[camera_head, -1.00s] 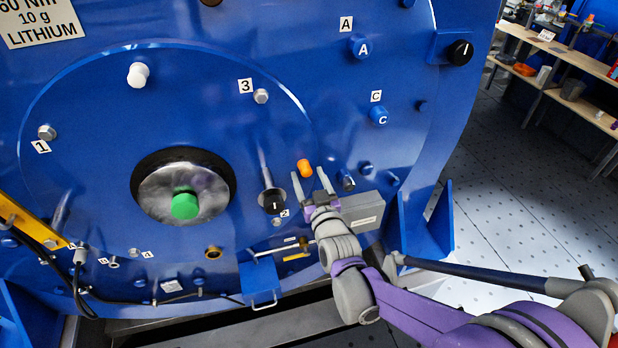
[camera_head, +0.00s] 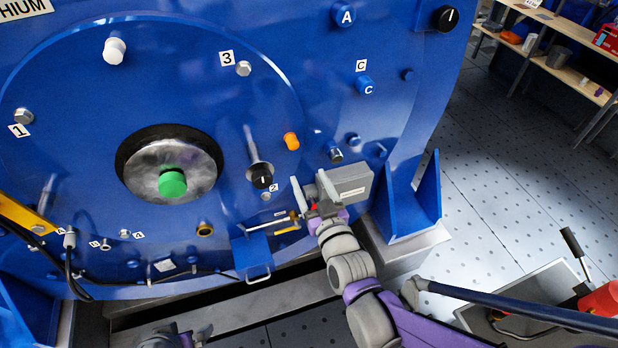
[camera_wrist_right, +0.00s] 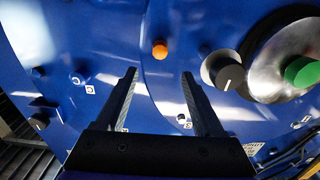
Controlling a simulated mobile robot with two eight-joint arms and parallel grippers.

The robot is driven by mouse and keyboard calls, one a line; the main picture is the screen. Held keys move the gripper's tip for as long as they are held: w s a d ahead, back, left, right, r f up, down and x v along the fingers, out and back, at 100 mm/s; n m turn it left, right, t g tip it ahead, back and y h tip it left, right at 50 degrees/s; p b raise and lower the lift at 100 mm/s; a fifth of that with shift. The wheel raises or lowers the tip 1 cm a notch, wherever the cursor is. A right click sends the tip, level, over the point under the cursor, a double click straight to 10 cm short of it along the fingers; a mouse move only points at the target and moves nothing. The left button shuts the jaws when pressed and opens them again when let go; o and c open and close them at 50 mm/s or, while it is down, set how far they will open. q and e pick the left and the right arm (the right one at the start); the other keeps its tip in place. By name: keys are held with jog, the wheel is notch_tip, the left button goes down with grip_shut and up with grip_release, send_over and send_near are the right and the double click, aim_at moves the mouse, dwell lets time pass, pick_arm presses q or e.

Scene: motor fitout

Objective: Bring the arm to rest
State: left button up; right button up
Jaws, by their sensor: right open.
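My right gripper (camera_head: 310,182) is open and empty in front of the lower right of the blue motor face (camera_head: 345,110). In the right wrist view its two fingers (camera_wrist_right: 158,75) stand apart with nothing between them and the blue face beyond. In the head view the gripper overlaps a grey box (camera_head: 348,184) on the motor; I cannot tell whether they touch. A grey and purple part of my left arm shows at the bottom edge, mostly cut off, and its jaws cannot be made out.
Near the right gripper are a black knob (camera_head: 262,177), an orange knob (camera_head: 291,141) and a blue bracket with a handle (camera_head: 255,255). A blue support foot (camera_head: 412,205) stands to the right. A grey tray with a red item (camera_head: 600,300) is at lower right. Open floor (camera_head: 500,190) lies beyond.

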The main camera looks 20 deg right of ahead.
dwell(0.3)
jog(key=s+d+f+g+p, duration=0.1)
jog(key=s+g+p, duration=0.3)
jog(key=s, duration=0.5)
jog(key=s+d+f+g+p, duration=0.1)
jog(key=s+g+p, duration=0.3)
jog(key=s+g, duration=0.4)
jog(key=shift+s+d+g+h, duration=0.3)
jog(key=shift+s+d, duration=0.05)
jog(key=shift+s, duration=0.7)
